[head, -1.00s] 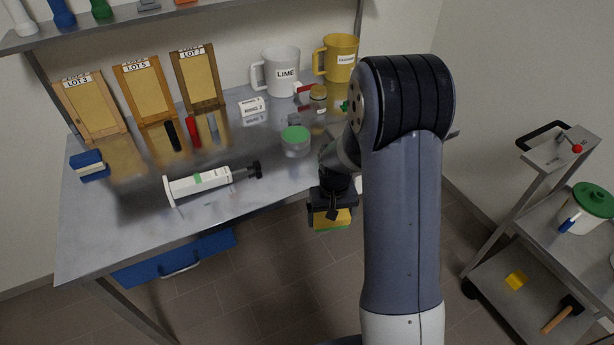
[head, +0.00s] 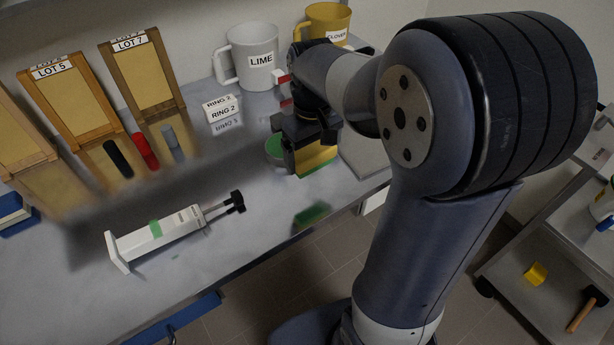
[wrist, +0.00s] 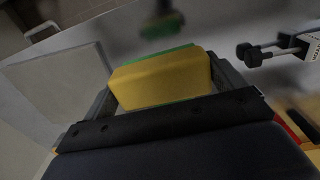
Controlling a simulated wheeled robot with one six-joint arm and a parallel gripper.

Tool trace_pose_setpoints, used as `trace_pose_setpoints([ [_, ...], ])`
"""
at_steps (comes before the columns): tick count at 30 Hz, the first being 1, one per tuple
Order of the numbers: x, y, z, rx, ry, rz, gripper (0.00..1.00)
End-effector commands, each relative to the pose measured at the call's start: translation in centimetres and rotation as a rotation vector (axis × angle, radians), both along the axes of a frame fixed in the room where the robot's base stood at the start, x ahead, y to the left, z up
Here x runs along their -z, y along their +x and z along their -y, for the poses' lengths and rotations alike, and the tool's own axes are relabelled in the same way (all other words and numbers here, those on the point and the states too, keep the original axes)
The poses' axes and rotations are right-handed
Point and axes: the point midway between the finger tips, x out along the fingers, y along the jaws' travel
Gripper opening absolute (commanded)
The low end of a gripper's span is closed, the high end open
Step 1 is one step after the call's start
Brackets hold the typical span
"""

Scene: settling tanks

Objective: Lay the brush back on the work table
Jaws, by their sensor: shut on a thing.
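My gripper (head: 303,138) is shut on a yellow block with a green underside (head: 317,159). The block looks like a sponge; I see no bristles or handle on it. In the wrist view the block (wrist: 160,82) sits level between both fingers. It hangs above the grey work table (head: 262,228), near its front edge, apart from the top. No other thing in view is clearly a brush.
Bare tabletop lies between syringe and gripper.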

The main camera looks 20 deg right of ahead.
Motion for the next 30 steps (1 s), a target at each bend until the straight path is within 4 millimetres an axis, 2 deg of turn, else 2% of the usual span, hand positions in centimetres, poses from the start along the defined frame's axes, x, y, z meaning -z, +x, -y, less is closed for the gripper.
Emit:
trace_pose_setpoints([
  [6,4.1,-0.2,0.0,-0.001,0.000,-0.006,0.69],
  [11,5.7,-0.1,0.0,0.000,0.000,-0.003,0.69],
  [18,8.9,-0.1,0.0,0.000,-0.001,-0.005,0.69],
  [30,9.6,-0.1,0.0,0.000,0.000,-0.001,0.69],
])
